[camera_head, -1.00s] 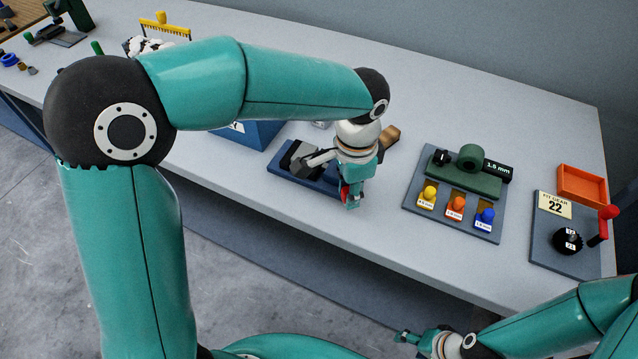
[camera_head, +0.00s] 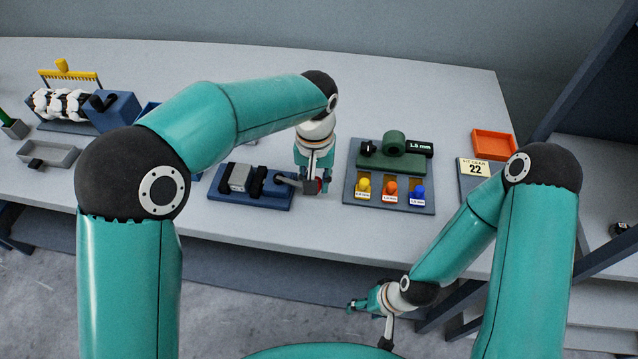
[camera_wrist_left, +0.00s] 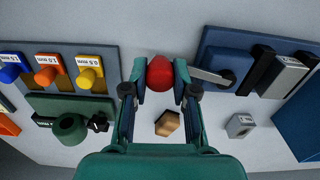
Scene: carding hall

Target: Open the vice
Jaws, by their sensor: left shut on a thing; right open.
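The vice (camera_head: 225,196) has a blue base and dark jaws, with a grey metal block (camera_head: 240,178) between them. It shows at the upper right of the left wrist view (camera_wrist_left: 215,62). A grey handle (camera_head: 292,181) runs from its right end to a red knob (camera_wrist_left: 159,73). My left gripper (camera_head: 317,187) is shut on this knob, which shows between the fingers in the left wrist view. In the head view the arm partly hides the knob. My right gripper (camera_head: 362,302) is open and empty, in front of the table and away from the vice.
Right of the vice stands a gauge board (camera_head: 397,208) with yellow, orange and blue knobs and a green fixture (camera_head: 390,162). An orange tray (camera_head: 494,144) lies farther right. A wooden piece (camera_wrist_left: 167,123) and a small grey block (camera_wrist_left: 240,125) lie near my left gripper.

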